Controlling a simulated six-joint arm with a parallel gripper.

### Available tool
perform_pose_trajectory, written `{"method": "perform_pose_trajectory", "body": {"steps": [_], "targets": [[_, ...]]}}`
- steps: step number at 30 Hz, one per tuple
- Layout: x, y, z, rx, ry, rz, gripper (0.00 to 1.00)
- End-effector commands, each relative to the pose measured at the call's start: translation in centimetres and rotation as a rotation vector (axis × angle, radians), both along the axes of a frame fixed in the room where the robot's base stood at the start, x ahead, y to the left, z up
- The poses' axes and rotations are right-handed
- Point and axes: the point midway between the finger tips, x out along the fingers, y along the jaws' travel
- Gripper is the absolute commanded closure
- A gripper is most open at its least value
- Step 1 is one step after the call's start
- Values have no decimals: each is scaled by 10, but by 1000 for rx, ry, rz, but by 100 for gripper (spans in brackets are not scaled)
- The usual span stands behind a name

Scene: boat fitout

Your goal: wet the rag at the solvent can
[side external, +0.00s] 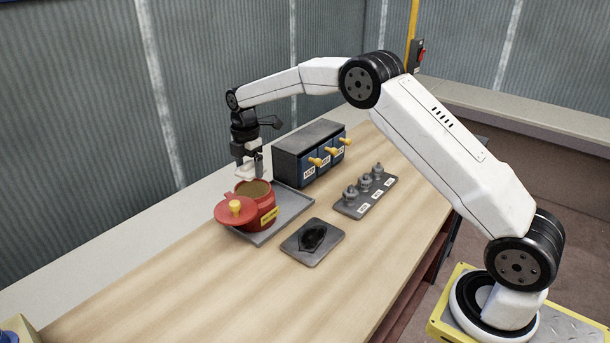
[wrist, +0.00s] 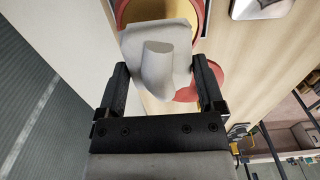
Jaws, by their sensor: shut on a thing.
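The solvent can (side external: 262,213) is a red pot with a yellow label, standing on a grey tray (side external: 291,217). Its red lid (side external: 230,212) with a yellow knob sits tilted at the pot's left side, and the pot's mouth is uncovered. My gripper (side external: 250,172) is above the pot's mouth and points down. It is shut on the pale grey rag, which shows in the wrist view (wrist: 160,70) between the two black fingers. In that view the rag overlaps the can's rim (wrist: 199,10) and hides part of the yellowish inside. I cannot tell whether the rag touches the liquid.
A dark box with yellow taps (side external: 303,145) stands behind the tray. A plate with several small grey fittings (side external: 365,195) is to its right.

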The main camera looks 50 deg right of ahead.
Motion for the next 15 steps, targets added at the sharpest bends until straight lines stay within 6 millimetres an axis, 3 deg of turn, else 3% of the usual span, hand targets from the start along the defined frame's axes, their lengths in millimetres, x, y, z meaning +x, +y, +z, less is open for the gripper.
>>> {"method": "perform_pose_trajectory", "body": {"steps": [15], "targets": [[0,0,-36,0,0,0,60]]}}
